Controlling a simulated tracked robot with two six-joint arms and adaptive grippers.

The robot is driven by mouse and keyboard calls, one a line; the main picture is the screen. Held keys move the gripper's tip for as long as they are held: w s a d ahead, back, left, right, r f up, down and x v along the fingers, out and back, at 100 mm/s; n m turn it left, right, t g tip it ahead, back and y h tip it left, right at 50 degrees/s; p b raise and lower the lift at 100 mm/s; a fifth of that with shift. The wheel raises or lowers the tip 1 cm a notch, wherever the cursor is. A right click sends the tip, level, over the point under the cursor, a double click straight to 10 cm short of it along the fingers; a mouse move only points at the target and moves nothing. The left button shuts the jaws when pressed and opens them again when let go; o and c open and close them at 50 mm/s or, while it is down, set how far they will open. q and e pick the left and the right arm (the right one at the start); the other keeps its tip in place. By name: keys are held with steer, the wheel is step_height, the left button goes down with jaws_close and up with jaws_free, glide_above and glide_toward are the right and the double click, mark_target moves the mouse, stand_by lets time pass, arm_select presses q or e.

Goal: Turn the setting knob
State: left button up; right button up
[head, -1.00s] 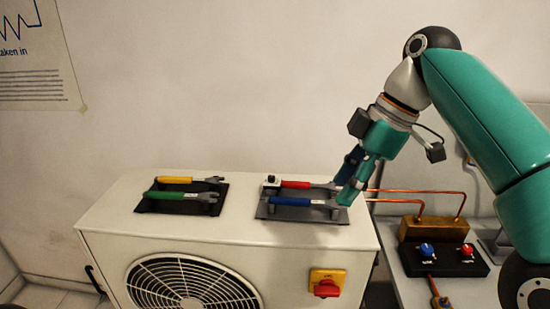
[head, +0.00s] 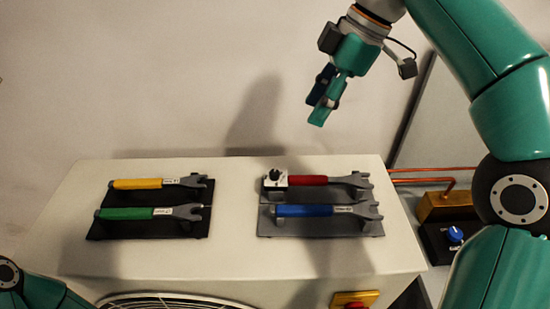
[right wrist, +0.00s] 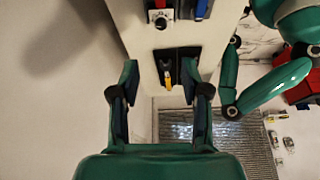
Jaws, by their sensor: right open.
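A small black knob (head: 275,175) on a white block sits at the left end of the red-handled wrench (head: 307,181), on the grey right-hand holder (head: 320,228). The knob also shows at the top of the right wrist view (right wrist: 160,20). My right gripper (head: 315,110) is open and empty, above and behind the holder, clear of the knob. In the right wrist view its two fingers (right wrist: 159,68) stand apart. A blue knob (head: 455,235) shows on the black box at the right. My left gripper is out of view; only part of my left arm shows.
A blue-handled wrench (head: 305,211) lies in front of the red one. A black holder (head: 105,230) to the left carries yellow (head: 138,184) and green (head: 126,214) wrenches. All rest on the white cabinet (head: 230,240). Copper pipes (head: 430,170) run at the right.

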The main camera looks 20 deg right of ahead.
mark_target(276, 172)
steer(key=b+x, duration=0.3)
steer(key=x, duration=1.3)
steer(key=shift+a, duration=0.1)
